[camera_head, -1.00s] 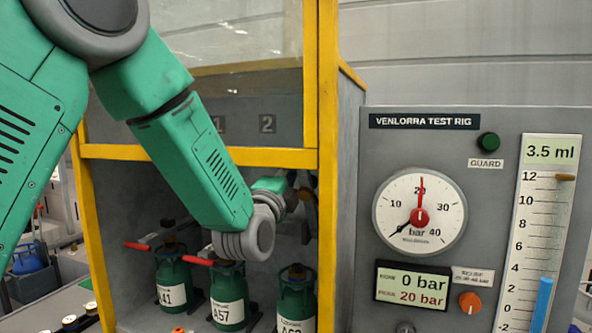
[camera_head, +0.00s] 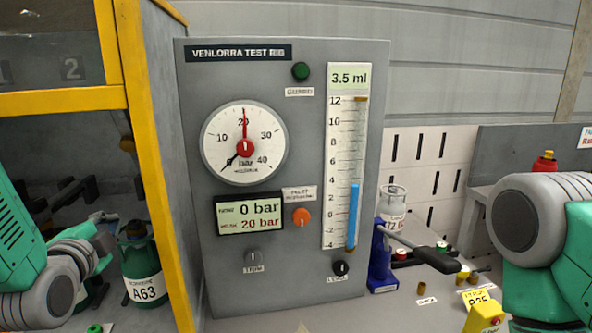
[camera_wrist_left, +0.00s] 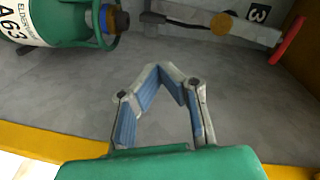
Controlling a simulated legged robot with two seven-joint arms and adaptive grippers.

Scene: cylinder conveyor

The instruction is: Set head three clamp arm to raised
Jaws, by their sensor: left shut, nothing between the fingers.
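In the left wrist view, the head three clamp arm (camera_wrist_left: 252,33) is a grey bar with a brown disc and a red grip, beside a "3" label. It lies beyond my fingers, apart from them; I cannot tell whether it is raised. The green cylinder A63 (camera_wrist_left: 73,20) is at upper left there, its neck apart from the clamp's disc. It also stands in the head view (camera_head: 141,262) at lower left. My left gripper (camera_wrist_left: 160,69) is shut and empty, its fingertips together. In the head view it (camera_head: 108,240) is partly visible near A63.
The yellow cabinet post (camera_head: 152,170) stands just right of A63. The grey test rig panel (camera_head: 215,80) is beside it, reading 0 bar and peak 20 bar. A blue stand (camera_head: 380,265) and a black-gripped lever (camera_head: 436,260) are on the right bench.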

